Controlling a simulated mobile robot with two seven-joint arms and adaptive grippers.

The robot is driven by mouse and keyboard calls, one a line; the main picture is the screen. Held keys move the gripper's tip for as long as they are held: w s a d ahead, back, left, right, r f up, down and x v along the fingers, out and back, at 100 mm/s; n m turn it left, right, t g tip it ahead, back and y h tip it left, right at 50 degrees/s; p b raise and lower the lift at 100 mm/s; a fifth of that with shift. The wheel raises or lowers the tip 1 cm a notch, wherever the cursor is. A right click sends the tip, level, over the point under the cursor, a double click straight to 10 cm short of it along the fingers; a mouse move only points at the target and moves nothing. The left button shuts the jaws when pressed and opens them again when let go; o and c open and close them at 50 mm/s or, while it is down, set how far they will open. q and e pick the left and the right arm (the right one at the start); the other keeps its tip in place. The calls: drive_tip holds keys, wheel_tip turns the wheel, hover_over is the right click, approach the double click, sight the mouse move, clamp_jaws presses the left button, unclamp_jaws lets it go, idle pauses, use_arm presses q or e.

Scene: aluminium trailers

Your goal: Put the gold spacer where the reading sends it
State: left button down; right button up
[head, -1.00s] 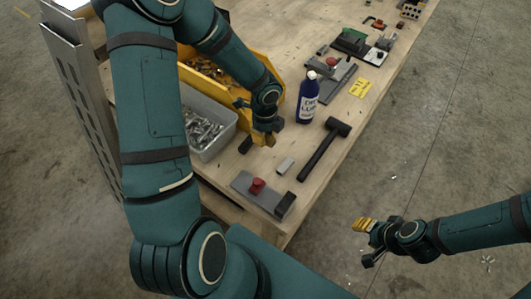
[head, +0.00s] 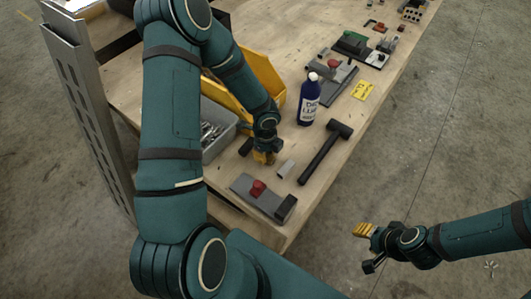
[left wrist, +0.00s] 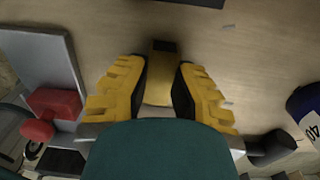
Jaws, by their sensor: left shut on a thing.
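My left gripper (head: 264,158) is low over the near part of the bench. In the left wrist view its yellow fingers (left wrist: 160,90) are shut on a gold block, the gold spacer (left wrist: 158,92), with a dark patch just beyond it. In the head view the fingers largely hide the spacer. I cannot tell whether it touches the bench. My right gripper (head: 368,248) is open and empty over the floor, right of the bench. No reading is legible to me.
A grey fixture with a red knob (head: 258,188) lies at the near bench corner. A small grey block (head: 286,168), black hammer (head: 325,152), blue bottle (head: 308,102) and yellow note (head: 362,90) are to the right. Grey (head: 222,138) and yellow (head: 264,72) bins stand behind my left arm.

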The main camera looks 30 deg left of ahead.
use_arm(q)
drive_tip(key=shift+f, duration=0.2)
drive_tip(key=c, duration=1)
unclamp_jaws()
drive_tip(key=shift+o, duration=0.2)
drive_tip(key=shift+r, duration=0.15)
drive_tip(key=shift+r, duration=0.2)
wheel_tip(320, 180, up, 12)
drive_tip(key=p, duration=0.2)
drive_tip(key=shift+f, duration=0.15)
